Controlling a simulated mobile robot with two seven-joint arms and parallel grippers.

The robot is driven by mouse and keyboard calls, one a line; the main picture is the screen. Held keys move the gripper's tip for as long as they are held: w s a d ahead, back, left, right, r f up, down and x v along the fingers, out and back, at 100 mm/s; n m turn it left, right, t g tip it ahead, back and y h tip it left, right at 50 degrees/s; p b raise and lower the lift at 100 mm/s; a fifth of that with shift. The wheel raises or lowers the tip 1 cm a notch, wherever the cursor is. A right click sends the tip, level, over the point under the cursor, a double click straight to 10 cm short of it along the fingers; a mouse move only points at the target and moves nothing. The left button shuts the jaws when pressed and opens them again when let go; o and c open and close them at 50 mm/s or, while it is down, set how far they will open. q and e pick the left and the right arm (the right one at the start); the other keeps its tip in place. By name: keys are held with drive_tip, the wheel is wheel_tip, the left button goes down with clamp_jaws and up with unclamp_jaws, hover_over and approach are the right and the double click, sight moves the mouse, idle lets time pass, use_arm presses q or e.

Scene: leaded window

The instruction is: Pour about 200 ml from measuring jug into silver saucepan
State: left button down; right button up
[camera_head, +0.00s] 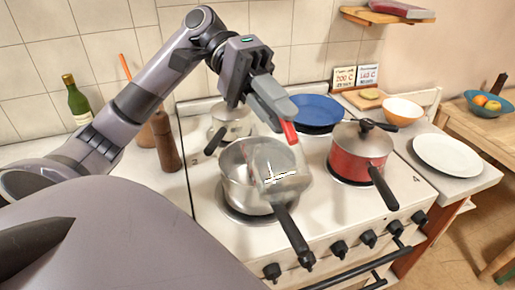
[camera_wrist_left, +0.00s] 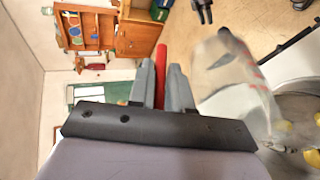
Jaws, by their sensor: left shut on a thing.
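My left gripper (camera_head: 285,118) is shut on that handle and holds the jug tilted above the silver saucepan (camera_head: 237,190). The jug also shows in the left wrist view (camera_wrist_left: 235,80), where the red handle (camera_wrist_left: 161,78) sits between the fingers (camera_wrist_left: 165,88). The saucepan stands on the front left of the stove, its black handle pointing toward the front. The jug hides part of its opening. I cannot tell how much liquid is in either.
A red lidded pot (camera_head: 360,152) stands right of the saucepan on the stove (camera_head: 310,215). A pepper mill (camera_head: 166,142) and green bottle (camera_head: 77,102) stand left. A white plate (camera_head: 447,156) lies right.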

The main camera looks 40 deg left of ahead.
sight(295, 140)
use_arm(q)
drive_tip(key=s+d+y, duration=0.1)
drive_tip(key=s+d+m+t+y, duration=0.1)
drive_tip(key=d, duration=0.1)
drive_tip(key=shift+d+y, duration=0.25)
drive_tip(key=shift+y, duration=0.15)
drive_tip(key=shift+s+d+f+t+y, duration=0.25)
drive_tip(key=shift+d+y, duration=0.15)
drive_tip(key=shift+y, duration=0.15)
drive_tip(key=shift+s+d+f+t+y, duration=0.15)
drive_tip(key=shift+s+d+f+y, duration=0.1)
drive_tip(key=shift+d+y, duration=0.25)
idle(1.1)
drive_tip(key=s+d+f+m+t+y+b, duration=0.1)
drive_tip(key=s+d+f+m+t+y, duration=0.1)
drive_tip(key=d+f+y, duration=0.4)
drive_tip(key=shift+s+d+t+y, duration=0.3)
drive_tip(key=shift+s+t+y, duration=0.6)
drive_tip(key=shift+t, duration=0.2)
idle(0.6)
